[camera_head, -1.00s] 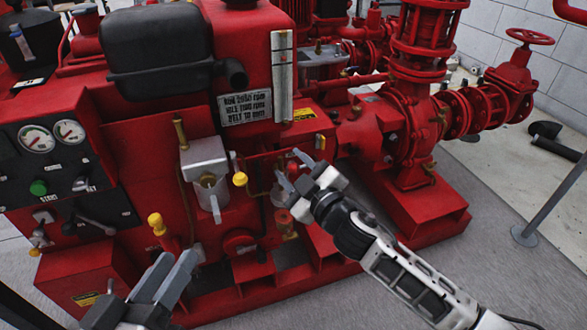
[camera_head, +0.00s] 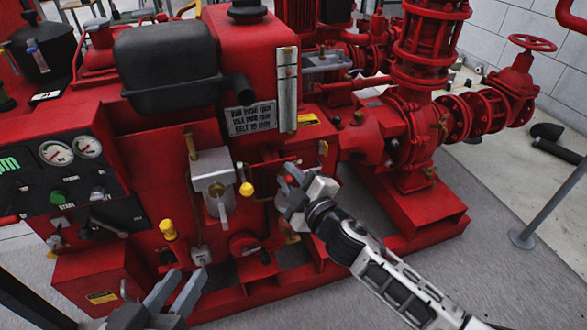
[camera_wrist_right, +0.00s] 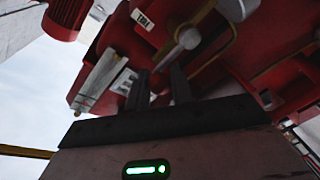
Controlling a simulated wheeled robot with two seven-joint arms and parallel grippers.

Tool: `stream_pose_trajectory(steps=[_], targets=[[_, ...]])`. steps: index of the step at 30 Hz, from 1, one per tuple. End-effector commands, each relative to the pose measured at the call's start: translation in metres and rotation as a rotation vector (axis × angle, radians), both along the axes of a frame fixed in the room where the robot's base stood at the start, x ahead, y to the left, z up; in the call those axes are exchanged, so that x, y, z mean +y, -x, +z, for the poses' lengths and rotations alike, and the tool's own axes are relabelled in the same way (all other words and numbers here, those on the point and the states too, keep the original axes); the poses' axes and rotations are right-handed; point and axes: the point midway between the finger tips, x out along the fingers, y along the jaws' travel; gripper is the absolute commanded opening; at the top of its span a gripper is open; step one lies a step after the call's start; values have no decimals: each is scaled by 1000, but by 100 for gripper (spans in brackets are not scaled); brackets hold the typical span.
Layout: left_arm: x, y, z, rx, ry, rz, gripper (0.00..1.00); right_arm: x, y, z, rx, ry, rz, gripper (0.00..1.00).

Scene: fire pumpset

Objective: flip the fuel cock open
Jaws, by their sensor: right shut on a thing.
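The red fire pumpset (camera_head: 285,270) fills the middle of the head view. My right gripper (camera_head: 287,192) is at its front, right of a yellow knob (camera_head: 246,189) and a grey metal box (camera_head: 212,178). Its fingers are shut on a small part with red showing between them, which looks like the fuel cock; the fingers hide most of it. In the right wrist view the two dark fingers (camera_wrist_right: 160,90) reach toward brass pipework (camera_wrist_right: 205,45); the held part is not clear. My left gripper (camera_head: 182,288) is at the bottom left, its fingers apart and empty.
A control panel with gauges (camera_head: 72,150) and a yellow-capped filler (camera_head: 168,230) stand to the left. A black tank (camera_head: 168,65) is above. Red pipes and a valve wheel (camera_head: 530,43) are at right. Grey floor (camera_head: 460,265) is free at the lower right.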

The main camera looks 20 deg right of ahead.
Motion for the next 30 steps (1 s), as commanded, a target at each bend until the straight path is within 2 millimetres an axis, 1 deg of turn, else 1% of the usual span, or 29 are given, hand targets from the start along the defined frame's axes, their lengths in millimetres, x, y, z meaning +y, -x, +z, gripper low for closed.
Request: stream_pose_trajectory(steps=[6, 7, 9, 17, 20, 23, 26, 30], targets=[[0, 0, -1, -1, 0, 0, 32, 0, 0, -1, -2, 3, 0, 0], [0, 0, -1, 0, 1, 1, 32, 0, 0, -1, -1, 3, 0, 28], [0, 0, -1, 0, 1, 1, 32, 0, 0, -1, 0, 2, 0, 43], [0, 0, -1, 0, 1, 1, 32, 0, 0, -1, -1, 0, 1, 43], [1, 0, 0, -1, 0, 1, 32, -1, 5, -1, 1, -1, 0, 43], [1, 0, 3, -4, -8, 2, 32, -4, 17, 0, 2, -1, 1, 43], [2, -1, 5, -7, -26, 5, 32, -9, 37, 1, 4, -2, 1, 43], [3, -1, 3, -3, -49, 6, 32, -16, 70, 3, 4, -2, 0, 43]])
